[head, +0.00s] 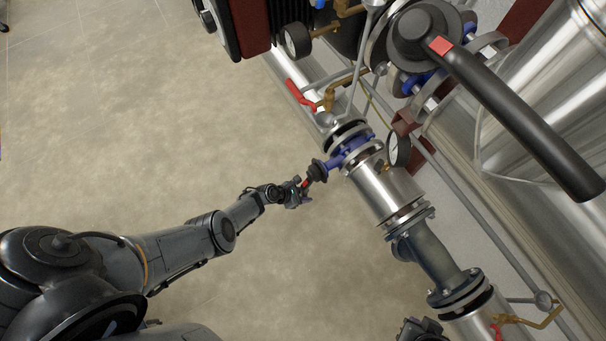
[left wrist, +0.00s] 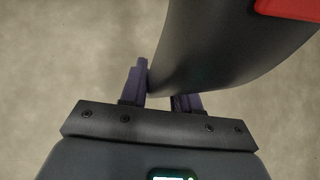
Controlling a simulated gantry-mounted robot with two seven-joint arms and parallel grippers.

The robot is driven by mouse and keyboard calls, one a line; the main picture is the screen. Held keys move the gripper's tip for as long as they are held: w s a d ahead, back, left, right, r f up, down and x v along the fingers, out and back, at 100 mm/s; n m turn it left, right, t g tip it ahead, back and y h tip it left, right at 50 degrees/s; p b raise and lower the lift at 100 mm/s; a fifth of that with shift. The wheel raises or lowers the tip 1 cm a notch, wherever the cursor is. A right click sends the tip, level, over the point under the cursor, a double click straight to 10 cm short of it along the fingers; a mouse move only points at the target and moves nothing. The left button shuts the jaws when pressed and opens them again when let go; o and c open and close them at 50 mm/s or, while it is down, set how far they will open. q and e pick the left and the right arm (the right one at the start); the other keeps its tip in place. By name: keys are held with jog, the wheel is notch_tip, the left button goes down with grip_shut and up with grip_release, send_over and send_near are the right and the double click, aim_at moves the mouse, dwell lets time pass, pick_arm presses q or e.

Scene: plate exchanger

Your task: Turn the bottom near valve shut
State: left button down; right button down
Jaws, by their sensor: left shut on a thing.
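The bottom near valve has a blue body (head: 350,152) set in the steel pipe. Its black handle sticks out to the lower left, with a small red patch near the gripper. My left gripper (head: 299,191) is at the handle's end. In the left wrist view, the purple fingers of the left gripper (left wrist: 166,88) are on either side of the black handle (left wrist: 215,50), shut on it. A red patch (left wrist: 290,8) shows on the handle. The handle hides part of the right-hand finger. A dark part of my right arm shows at the bottom edge; its fingers are not clear.
A large valve with a long black lever (head: 520,122) hangs over the upper right. Gauges (head: 297,40) (head: 399,149), a red-handled small valve (head: 300,97) and thin pipes stand near the main pipe (head: 385,192). The floor (head: 150,130) to the left is clear.

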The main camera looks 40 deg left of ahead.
pick_arm(q)
jog(key=shift+s+d, duration=0.1)
jog(key=shift+d, duration=0.15)
jog(key=c, duration=1.1)
grip_release()
jog(key=shift+o, duration=1)
jog(key=shift+s+d+f, duration=0.1)
jog(key=shift+d, duration=0.1)
jog(key=shift+a, duration=0.25)
jog(key=p+v, duration=0.9)
jog(key=v, duration=0.1)
jog(key=shift+s+a+r, duration=0.15)
jog(key=shift+s+r, duration=0.05)
jog(key=shift+r, duration=0.15)
